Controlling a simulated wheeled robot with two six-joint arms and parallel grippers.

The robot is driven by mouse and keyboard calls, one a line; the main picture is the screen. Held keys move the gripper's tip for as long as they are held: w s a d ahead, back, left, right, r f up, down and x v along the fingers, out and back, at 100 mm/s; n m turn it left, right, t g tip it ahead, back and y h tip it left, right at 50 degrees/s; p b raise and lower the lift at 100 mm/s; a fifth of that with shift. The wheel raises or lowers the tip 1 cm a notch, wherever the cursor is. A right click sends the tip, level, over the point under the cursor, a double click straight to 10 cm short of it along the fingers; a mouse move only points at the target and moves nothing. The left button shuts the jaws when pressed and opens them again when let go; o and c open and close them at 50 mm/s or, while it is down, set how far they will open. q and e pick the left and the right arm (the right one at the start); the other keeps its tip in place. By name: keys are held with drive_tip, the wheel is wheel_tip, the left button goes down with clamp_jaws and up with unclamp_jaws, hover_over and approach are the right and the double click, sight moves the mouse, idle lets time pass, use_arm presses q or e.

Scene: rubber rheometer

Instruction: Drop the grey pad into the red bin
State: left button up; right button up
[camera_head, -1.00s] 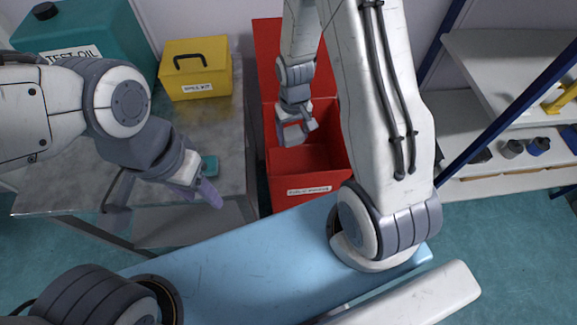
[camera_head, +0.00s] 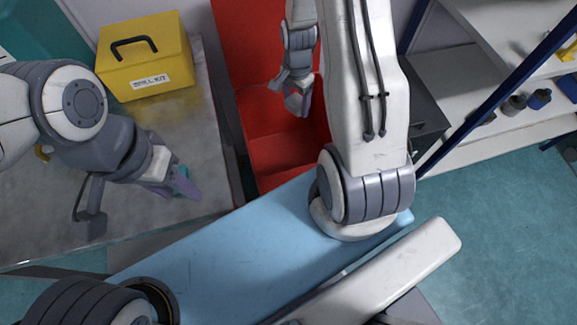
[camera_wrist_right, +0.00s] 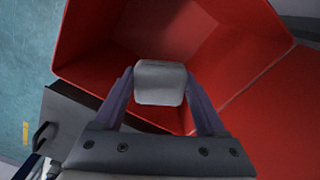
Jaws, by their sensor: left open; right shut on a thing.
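The grey pad (camera_wrist_right: 160,82) is a pale block between the fingertips of my right gripper (camera_wrist_right: 160,92) in the right wrist view. That gripper is shut on it. In the head view the right gripper (camera_head: 297,100) hangs over the open red bin (camera_head: 262,125), and the pad is hard to make out there. In the wrist view the red bin (camera_wrist_right: 92,38) opens beyond and below the pad, with its inner walls showing. My left gripper (camera_head: 178,190) is open over the grey table, close to a small teal thing (camera_head: 182,180) partly hidden by its fingers.
A yellow spill kit box (camera_head: 145,55) stands on the table (camera_head: 205,120) left of the bin. A shelf unit (camera_head: 470,75) with a blue post and small items stands at the right. A dark grey cabinet (camera_head: 425,110) stands beside the bin.

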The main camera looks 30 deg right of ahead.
use_arm(q)
drive_tip(key=shift+f+b, duration=2.65)
drive_tip(key=shift+f, duration=0.15)
use_arm(e)
wheel_tip(320, 180, down, 6)
use_arm(q)
drive_tip(key=shift+r, duration=0.1)
use_arm(e)
drive_tip(key=shift+s, duration=0.1)
drive_tip(key=o, duration=1.2)
drive_tip(key=shift+o, duration=0.2)
use_arm(q)
drive_tip(key=shift+r+p, duration=0.35)
drive_tip(key=shift+p, duration=0.1)
use_arm(e)
wheel_tip(320, 180, up, 11)
drive_tip(key=shift+f, duration=0.2)
